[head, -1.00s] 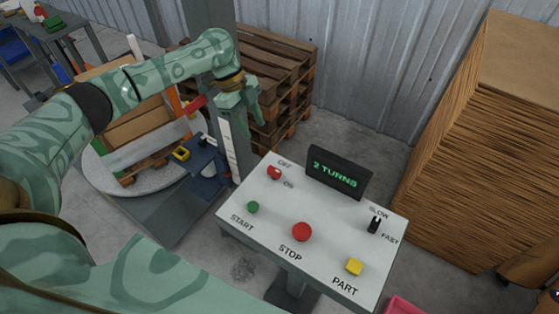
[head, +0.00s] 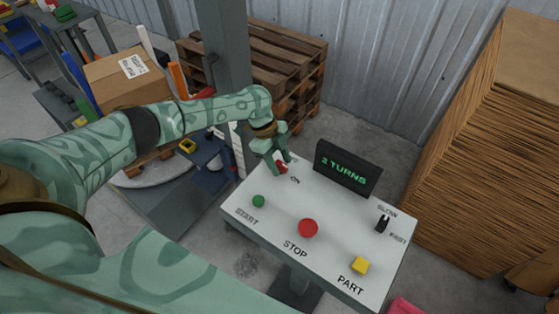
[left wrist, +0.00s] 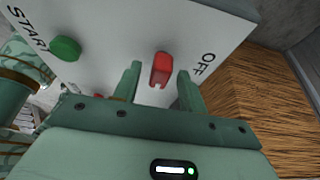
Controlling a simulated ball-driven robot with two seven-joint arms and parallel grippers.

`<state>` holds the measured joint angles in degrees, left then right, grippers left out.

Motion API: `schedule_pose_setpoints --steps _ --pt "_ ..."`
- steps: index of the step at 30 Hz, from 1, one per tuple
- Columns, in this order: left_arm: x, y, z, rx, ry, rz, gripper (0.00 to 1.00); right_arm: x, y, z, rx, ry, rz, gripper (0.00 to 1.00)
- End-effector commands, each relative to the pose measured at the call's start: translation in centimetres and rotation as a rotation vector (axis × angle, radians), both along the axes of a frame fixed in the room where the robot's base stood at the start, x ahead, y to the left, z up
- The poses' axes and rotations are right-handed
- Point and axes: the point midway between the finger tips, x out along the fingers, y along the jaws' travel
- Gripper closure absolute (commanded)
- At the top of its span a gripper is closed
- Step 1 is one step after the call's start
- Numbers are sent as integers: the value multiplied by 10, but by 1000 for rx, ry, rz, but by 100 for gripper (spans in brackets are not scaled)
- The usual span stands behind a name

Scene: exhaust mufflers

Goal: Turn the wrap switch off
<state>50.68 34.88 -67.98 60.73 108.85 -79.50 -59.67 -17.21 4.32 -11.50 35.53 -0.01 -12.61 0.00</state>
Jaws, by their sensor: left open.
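The wrap switch is a red knob (head: 282,168) at the upper left of the white control panel (head: 262,221). In the head view its OFF label is hidden behind my gripper, and the ON label shows beside it. In the left wrist view the red switch (left wrist: 160,68) sits between the fingers, with the OFF label to its right. My left gripper (head: 280,165) is open, its fingers on either side of the switch; I cannot tell whether they touch it. My right gripper is not in view.
The panel also carries a green START button (head: 258,201), a red STOP button (head: 308,228), a yellow PART button (head: 360,265), a black SLOW/FAST switch (head: 382,223) and a display (head: 347,169) reading "2 TURNS". A grey post (head: 226,75) and stacked pallets (head: 290,70) stand behind.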

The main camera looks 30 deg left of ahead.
Motion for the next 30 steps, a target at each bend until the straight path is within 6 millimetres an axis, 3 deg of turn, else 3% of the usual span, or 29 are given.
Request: schedule_pose_setpoints --steps 4,9,20,30 --pt "0 0 0 0 0 0 58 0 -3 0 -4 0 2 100" --pt "0 0 0 0 0 1 100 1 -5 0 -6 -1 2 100" --pt "-1 0 2 -1 0 40 100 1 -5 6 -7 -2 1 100" --pt "-3 0 5 -1 3 262 100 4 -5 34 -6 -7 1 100"
